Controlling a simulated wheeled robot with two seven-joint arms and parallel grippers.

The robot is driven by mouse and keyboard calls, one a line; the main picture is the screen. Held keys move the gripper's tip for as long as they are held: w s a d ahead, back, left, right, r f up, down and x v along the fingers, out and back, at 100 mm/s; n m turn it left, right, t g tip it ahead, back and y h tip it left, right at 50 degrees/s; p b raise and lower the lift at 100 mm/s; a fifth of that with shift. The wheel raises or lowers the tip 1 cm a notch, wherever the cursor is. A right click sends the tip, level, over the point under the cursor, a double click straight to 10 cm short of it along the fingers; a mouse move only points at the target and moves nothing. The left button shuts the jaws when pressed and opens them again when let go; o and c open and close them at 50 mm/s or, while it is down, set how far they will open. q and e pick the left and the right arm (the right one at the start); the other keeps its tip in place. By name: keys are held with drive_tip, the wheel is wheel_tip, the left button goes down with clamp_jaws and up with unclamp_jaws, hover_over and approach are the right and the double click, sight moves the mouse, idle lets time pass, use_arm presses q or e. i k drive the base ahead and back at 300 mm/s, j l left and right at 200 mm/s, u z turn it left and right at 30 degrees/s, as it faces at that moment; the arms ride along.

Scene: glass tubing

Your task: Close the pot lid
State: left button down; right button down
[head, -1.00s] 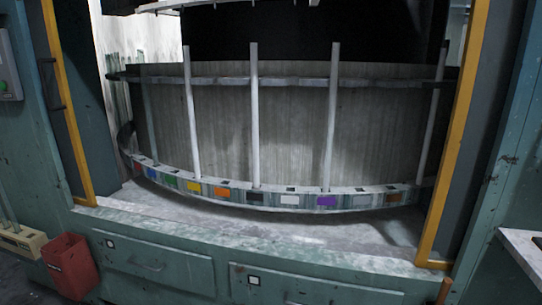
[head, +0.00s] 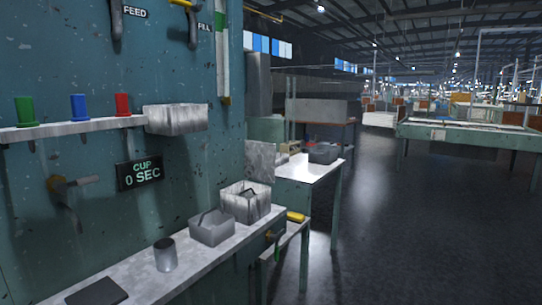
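No thing in view is clearly a pot with a lid. On the grey shelf at the lower left stand a small grey metal cup (head: 165,255), a dark grey box (head: 212,228) and a pale metal box (head: 245,203). A pale upright panel (head: 261,161) rises behind the pale box; I cannot tell whether it is joined to it. Neither of my grippers shows in the head view.
A teal machine wall (head: 60,95) fills the left, with an upper shelf (head: 70,128) holding green, blue and red cylinders. A flat dark plate (head: 97,292) lies on the lower shelf. A white-topped table (head: 312,170) stands beyond. The dark floor (head: 420,230) is clear to the right.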

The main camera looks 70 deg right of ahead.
sight(260, 157)
drive_tip(key=k+l, duration=0.1)
drive_tip(key=l, duration=2.3)
drive_tip(key=k+l, duration=0.15)
drive_tip(key=l, duration=2.25)
drive_tip(key=k, duration=0.05)
